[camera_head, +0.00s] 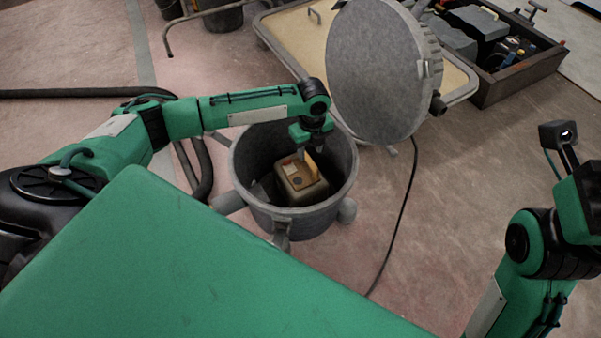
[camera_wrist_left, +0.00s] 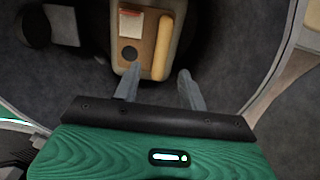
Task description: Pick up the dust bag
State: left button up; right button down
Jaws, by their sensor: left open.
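The dust bag (camera_head: 301,180) is a tan, boxy bag with a label, a dark round port and a yellowish bar along one side. It sits inside the open grey round canister (camera_head: 240,180). It also shows at the top of the left wrist view (camera_wrist_left: 133,58), with the yellowish bar (camera_wrist_left: 162,48) on its right. My left gripper (camera_head: 307,156) reaches down into the canister over the bag. Its two fingers (camera_wrist_left: 157,88) are apart and empty, close to the bag's near end. My right gripper (camera_head: 558,135) is raised at the right, away from the canister; its jaw state is unclear.
The round grey lid (camera_head: 376,70) stands tilted open behind the canister. A tray cart (camera_head: 283,40) and a toolbox (camera_head: 519,82) stand at the back right. A dark cable (camera_head: 402,215) and a hose (camera_head: 70,93) lie on the floor. Open floor lies right of the canister.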

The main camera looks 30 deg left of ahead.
aim_at(309, 159)
pick_arm(q)
jog(key=shift+w+a+f+b, duration=0.15)
jog(key=shift+f+b, duration=0.55)
jog(key=shift+f, duration=0.4)
jog(key=shift+a+f+b, duration=0.1)
jog(key=shift+f+b, duration=0.6)
jog(key=shift+f, duration=0.4)
grip_shut()
